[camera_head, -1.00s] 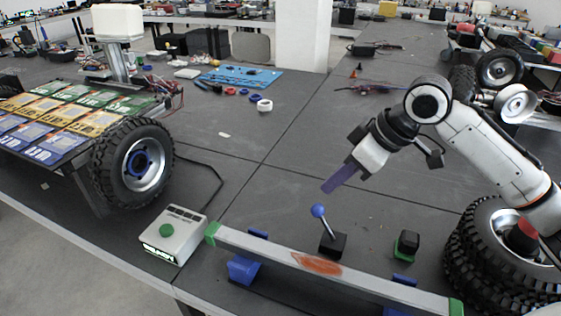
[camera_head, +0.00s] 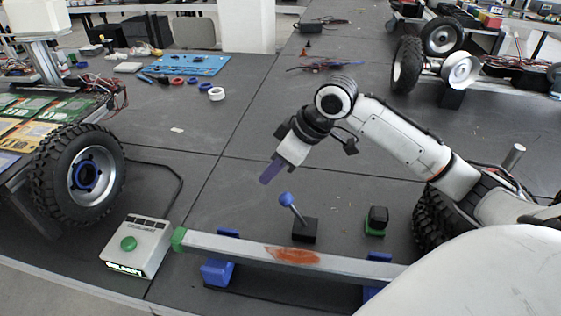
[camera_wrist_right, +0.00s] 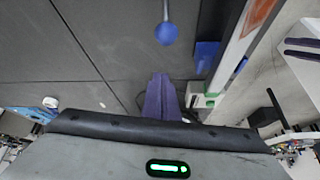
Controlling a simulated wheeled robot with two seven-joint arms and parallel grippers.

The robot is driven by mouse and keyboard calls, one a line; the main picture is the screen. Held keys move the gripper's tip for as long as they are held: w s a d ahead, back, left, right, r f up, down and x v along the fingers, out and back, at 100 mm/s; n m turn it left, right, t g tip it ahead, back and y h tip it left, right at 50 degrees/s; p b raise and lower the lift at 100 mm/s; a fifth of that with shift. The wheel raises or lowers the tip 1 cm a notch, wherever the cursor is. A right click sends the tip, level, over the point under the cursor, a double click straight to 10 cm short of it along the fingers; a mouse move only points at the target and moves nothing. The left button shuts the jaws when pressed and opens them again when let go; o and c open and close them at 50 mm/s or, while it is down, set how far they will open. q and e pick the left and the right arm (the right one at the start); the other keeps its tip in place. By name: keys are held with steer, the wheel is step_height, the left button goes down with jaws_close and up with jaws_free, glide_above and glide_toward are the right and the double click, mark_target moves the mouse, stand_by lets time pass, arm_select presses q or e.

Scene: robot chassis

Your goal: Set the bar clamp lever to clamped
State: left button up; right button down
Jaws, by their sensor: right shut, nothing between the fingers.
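The bar clamp lever (camera_head: 293,208) is a thin rod with a blue ball knob on a small black base (camera_head: 304,230). It leans toward the upper left in the head view, just behind the metal bar (camera_head: 330,260). Its blue knob (camera_wrist_right: 166,34) also shows in the right wrist view, ahead of the fingers. My right gripper (camera_head: 271,171) has purple fingers, is shut and empty, and hangs above and slightly left of the knob, apart from it. The shut fingers show in the right wrist view (camera_wrist_right: 161,97). My left gripper is not in view.
The bar has a rust-coloured patch and rests on blue supports (camera_head: 217,270). A white box with a green button (camera_head: 136,247) stands to the left. A black and green block (camera_head: 376,221) stands right of the lever. A wheel (camera_head: 81,175) is at far left.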

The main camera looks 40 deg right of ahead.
mark_target(293, 210)
steer(key=shift+s+d+f, duration=0.15)
steer(key=shift+s+f, duration=0.2)
steer(key=shift+f, duration=0.25)
steer(key=shift+s+d+f, duration=0.15)
steer(key=shift+s+f, duration=0.15)
steer(key=shift+f, duration=0.3)
steer(key=shift+s+d+f, duration=0.15)
steer(key=shift+s+f, duration=0.2)
steer(key=shift+f, duration=0.25)
